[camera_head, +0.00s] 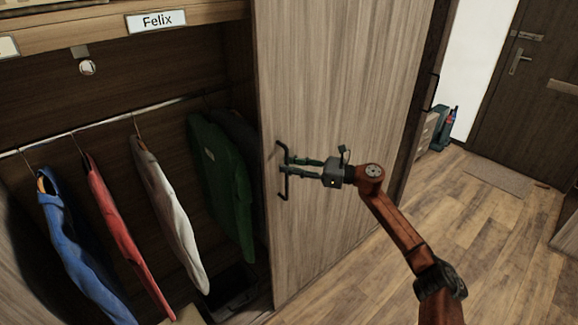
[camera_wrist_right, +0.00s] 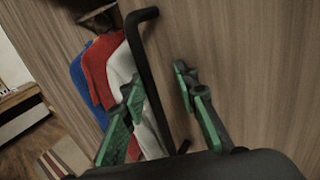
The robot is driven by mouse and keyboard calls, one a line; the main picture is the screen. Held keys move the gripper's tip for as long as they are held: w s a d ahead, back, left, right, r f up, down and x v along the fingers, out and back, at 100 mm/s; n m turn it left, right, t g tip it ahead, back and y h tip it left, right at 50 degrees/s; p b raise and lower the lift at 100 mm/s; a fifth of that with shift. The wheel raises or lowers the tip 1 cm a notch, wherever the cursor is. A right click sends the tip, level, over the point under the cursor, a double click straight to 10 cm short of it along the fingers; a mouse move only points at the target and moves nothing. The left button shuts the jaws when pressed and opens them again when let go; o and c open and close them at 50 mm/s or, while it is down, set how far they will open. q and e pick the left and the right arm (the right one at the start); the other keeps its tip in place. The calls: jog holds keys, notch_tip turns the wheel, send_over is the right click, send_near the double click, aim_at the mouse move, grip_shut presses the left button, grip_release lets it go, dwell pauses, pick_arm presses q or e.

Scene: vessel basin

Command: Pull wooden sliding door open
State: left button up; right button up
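The wooden sliding door (camera_head: 335,90) is a tall light-brown panel at the right of the wardrobe, with the wardrobe's left part open. A black bar handle (camera_head: 285,187) is mounted upright near the door's left edge. My right gripper (camera_head: 289,165) is at the handle, its green fingers pointing left. In the right wrist view the black handle (camera_wrist_right: 146,70) runs between the two fingers of my right gripper (camera_wrist_right: 158,76). The fingers are spread, with a visible gap on the right side of the bar. My left gripper is not in view.
Blue (camera_head: 78,245), red (camera_head: 118,230), white (camera_head: 168,215) and green (camera_head: 218,170) clothes hang in the open wardrobe left of the door. A "Felix" label (camera_head: 157,21) is above.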

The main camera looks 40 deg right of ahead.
jog(key=v, duration=1.2)
dwell(0.5)
